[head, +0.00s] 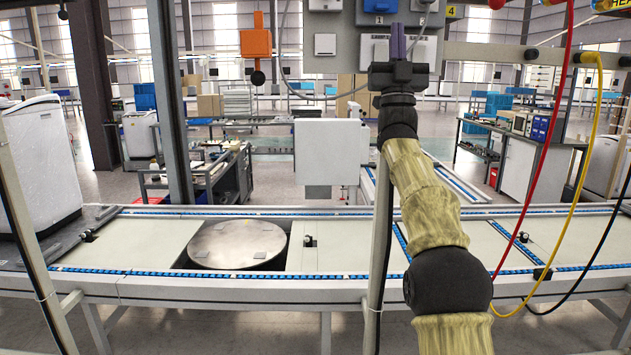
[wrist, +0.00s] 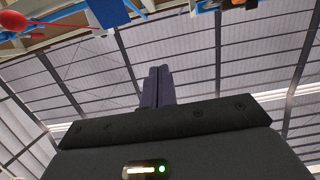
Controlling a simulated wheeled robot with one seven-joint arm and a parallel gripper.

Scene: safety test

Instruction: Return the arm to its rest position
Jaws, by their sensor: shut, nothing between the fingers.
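My arm rises at the right of centre in the head view, with its yellowish sleeve and dark joints in front of the conveyor table. My gripper (head: 398,42) is at its top end, pointing up, in front of the grey panel. Its two purple-grey fingers are together with nothing between them. In the wrist view my gripper (wrist: 158,80) also shows the fingers side by side against the roof.
A conveyor table (head: 130,285) with blue edges and a round metal plate (head: 238,245) spans the front. A post stands beside my arm. Red (head: 545,150) and yellow (head: 592,150) cables hang at right. An orange box (head: 256,43) hangs at upper left.

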